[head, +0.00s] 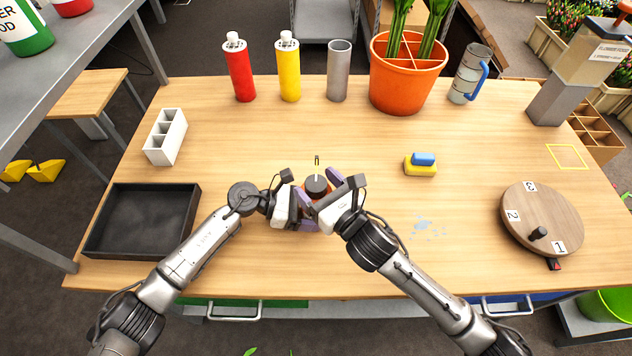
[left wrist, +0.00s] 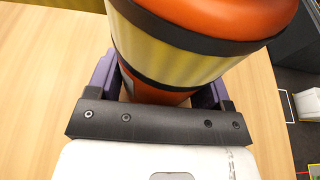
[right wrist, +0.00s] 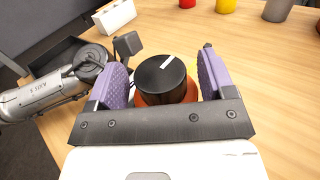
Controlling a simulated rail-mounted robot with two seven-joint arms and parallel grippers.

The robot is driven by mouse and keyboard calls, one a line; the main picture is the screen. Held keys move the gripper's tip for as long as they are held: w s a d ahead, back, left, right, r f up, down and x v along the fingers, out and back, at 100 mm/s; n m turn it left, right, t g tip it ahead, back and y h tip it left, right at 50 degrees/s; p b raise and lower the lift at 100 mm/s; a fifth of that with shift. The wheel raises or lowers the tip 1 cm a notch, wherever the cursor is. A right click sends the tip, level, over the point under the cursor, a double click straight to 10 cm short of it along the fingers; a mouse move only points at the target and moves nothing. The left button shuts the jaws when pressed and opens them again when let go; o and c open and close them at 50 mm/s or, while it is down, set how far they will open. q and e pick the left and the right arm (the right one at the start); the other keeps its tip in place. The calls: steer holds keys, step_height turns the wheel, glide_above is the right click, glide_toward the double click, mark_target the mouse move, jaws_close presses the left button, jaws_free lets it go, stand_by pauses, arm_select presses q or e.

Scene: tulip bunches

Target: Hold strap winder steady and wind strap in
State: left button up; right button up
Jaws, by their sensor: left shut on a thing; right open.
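The strap winder (head: 316,186) stands in the middle of the table, with an orange body and a dark knob on top. In the left wrist view its orange body (left wrist: 185,50) has a yellowish band between dark rings. My left gripper (head: 298,200) is shut on its body from the left. In the right wrist view the black knob (right wrist: 162,78) with a white mark sits between the purple fingers of my right gripper (right wrist: 160,82). Those fingers are open, with gaps beside the knob. The grippers hide much of the winder in the head view.
A black tray (head: 140,222) and a white divided holder (head: 166,137) lie left. A red bottle (head: 240,72), yellow bottle (head: 288,72), grey cup (head: 339,72) and orange pot (head: 402,85) stand behind. Right are a sponge (head: 420,168) and round wooden disc (head: 535,215).

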steer(key=shift+w+a, duration=0.2)
steer(key=shift+w, duration=0.05)
steer(key=c, duration=0.9)
steer(key=shift+c, duration=0.2)
steer(key=shift+a+f+m+t+h, duration=0.1)
steer(key=shift+m+t+h, duration=0.65)
steer(key=shift+h, duration=0.25)
steer(key=m+t+h, duration=0.1)
steer(key=m+h, duration=0.1)
steer(key=h, duration=0.1)
steer(key=m+t+h, duration=0.1)
steer(key=m+h, duration=0.1)
steer(key=h, duration=0.2)
steer(key=shift+m, duration=0.35)
steer(key=m+h, duration=0.3)
steer(key=h, duration=0.1)
steer(key=m+g+h, duration=0.1)
steer(key=m+h, duration=0.2)
steer(key=h, duration=0.2)
steer(key=shift+g, duration=0.25)
steer(key=shift+h, duration=0.3)
